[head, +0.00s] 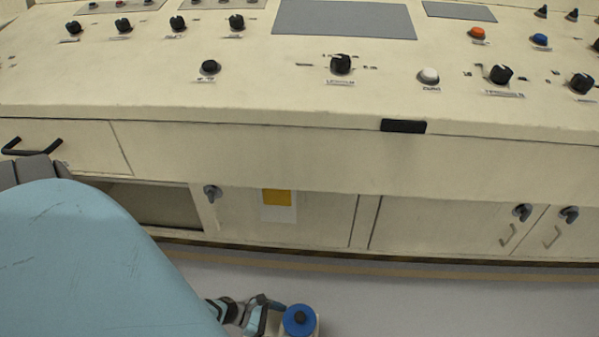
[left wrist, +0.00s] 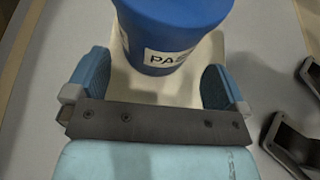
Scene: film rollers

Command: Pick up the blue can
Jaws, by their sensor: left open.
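The blue can (head: 299,320) is at the bottom of the head view, its round blue top with a dark centre knob showing. In the left wrist view the can (left wrist: 170,28) has a white label with black letters. It stands on a pale surface. My left gripper (left wrist: 158,82) is open, with one blue-padded finger on each side of the can's near end. In the head view my left gripper (head: 266,312) is just left of the can, partly cut off by the frame. My right gripper is not in view.
A cream control console (head: 250,150) with knobs and buttons spans the head view. A cabinet door with a yellow label (head: 278,198) is below it. Grey floor (head: 420,300) lies open to the right of the can. Dark brackets (left wrist: 292,130) show at right in the left wrist view.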

